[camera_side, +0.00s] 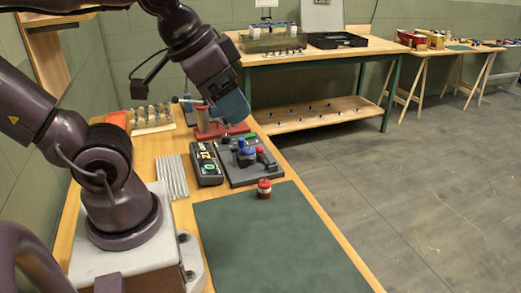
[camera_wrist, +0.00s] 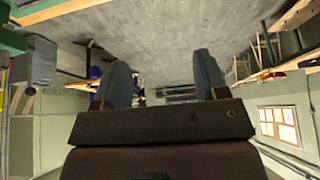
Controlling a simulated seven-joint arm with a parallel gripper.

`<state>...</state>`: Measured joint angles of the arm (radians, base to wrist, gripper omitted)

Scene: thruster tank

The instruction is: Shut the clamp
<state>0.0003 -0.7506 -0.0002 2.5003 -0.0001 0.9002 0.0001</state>
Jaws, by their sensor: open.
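My gripper (camera_side: 236,108), with blue fingers, hangs over the far part of the wooden workbench in the side view. In the wrist view its two fingers (camera_wrist: 166,75) stand wide apart with nothing between them. A dark grey fixture plate (camera_side: 240,176) lies below and nearer the camera. It carries a blue part (camera_side: 245,155) and a small dark clamp-like mechanism with a red top (camera_side: 260,150); I cannot tell whether it is open or shut. A red stand (camera_side: 212,132) with a pale red cylinder (camera_side: 202,118) is just beside and behind the gripper, partly hidden by it.
A small red-and-white canister (camera_side: 264,189) stands by the green mat (camera_side: 275,240), which is otherwise clear. A wooden rack (camera_side: 152,119) and orange bin (camera_side: 116,120) are at the far left.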

